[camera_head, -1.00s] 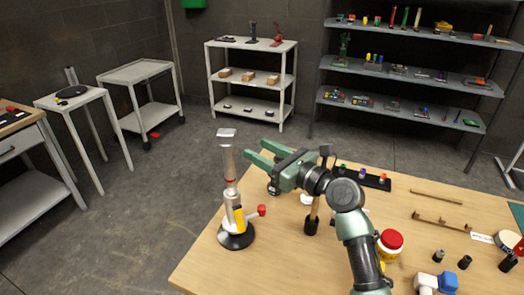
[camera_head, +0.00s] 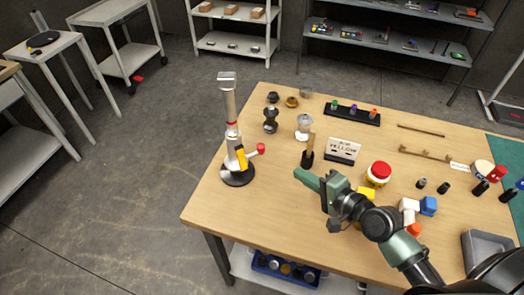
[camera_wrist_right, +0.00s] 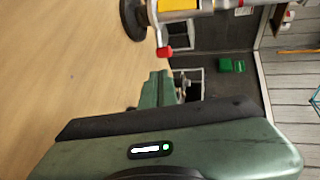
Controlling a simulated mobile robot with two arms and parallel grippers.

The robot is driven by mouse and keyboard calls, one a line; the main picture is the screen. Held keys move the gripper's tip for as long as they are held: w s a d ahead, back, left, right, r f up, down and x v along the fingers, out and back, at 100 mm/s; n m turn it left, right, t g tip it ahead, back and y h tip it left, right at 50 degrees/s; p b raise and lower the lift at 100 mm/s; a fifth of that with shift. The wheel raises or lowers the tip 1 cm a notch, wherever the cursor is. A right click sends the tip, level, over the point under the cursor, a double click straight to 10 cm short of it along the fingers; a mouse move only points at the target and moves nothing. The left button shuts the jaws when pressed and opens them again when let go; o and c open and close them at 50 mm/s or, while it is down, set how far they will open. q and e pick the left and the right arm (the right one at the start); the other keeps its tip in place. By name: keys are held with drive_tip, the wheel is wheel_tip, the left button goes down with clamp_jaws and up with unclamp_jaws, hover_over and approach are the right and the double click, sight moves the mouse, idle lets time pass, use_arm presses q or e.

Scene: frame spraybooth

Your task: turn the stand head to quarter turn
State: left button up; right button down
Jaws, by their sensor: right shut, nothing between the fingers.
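The stand (camera_head: 231,108) is a silver column with a red ring, a yellow part and a side lever with a red knob (camera_head: 261,148). It stands upright on a round black base (camera_head: 238,175) near the table's left edge. Its head (camera_head: 227,76) is a small flat grey piece on top; its exact angle is hard to tell. My right gripper (camera_head: 300,174) is shut and empty, low over the table to the right of the stand and apart from it. The right wrist view shows its fingers (camera_wrist_right: 158,86) and the red knob (camera_wrist_right: 164,51) beyond them. My left gripper is not in view.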

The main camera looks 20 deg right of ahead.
sight(263, 150)
drive_tip(key=p+x, duration=0.1)
drive_tip(key=x, duration=0.3)
drive_tip(key=p+x, duration=0.1)
drive_tip(key=x, duration=0.4)
drive_tip(key=r+p+x, duration=0.1)
drive_tip(key=x, duration=0.3)
drive_tip(key=shift+w+a, duration=0.15)
drive_tip(key=shift+w, duration=0.25)
drive_tip(key=n+y+b, duration=0.1)
drive_tip(key=b, duration=0.1)
drive_tip(key=shift+w+f+b, duration=0.15)
drive_tip(key=shift+w+b, duration=0.15)
drive_tip(key=shift+w, duration=0.1)
drive_tip(key=shift+w+g+y+b, duration=0.3)
drive_tip(key=shift+w+y+b, duration=0.1)
drive_tip(key=shift+b, duration=0.25)
drive_tip(key=shift+w, duration=0.2)
drive_tip(key=shift+w+b, duration=0.5)
drive_tip(key=shift+w, duration=0.55)
drive_tip(key=shift+w+a, duration=0.3)
drive_tip(key=shift+w, duration=0.35)
drive_tip(key=shift+w+a, duration=0.25)
drive_tip(key=shift+w, duration=0.45)
drive_tip(key=shift+w+a, duration=0.1)
drive_tip(key=shift+w, duration=0.05)
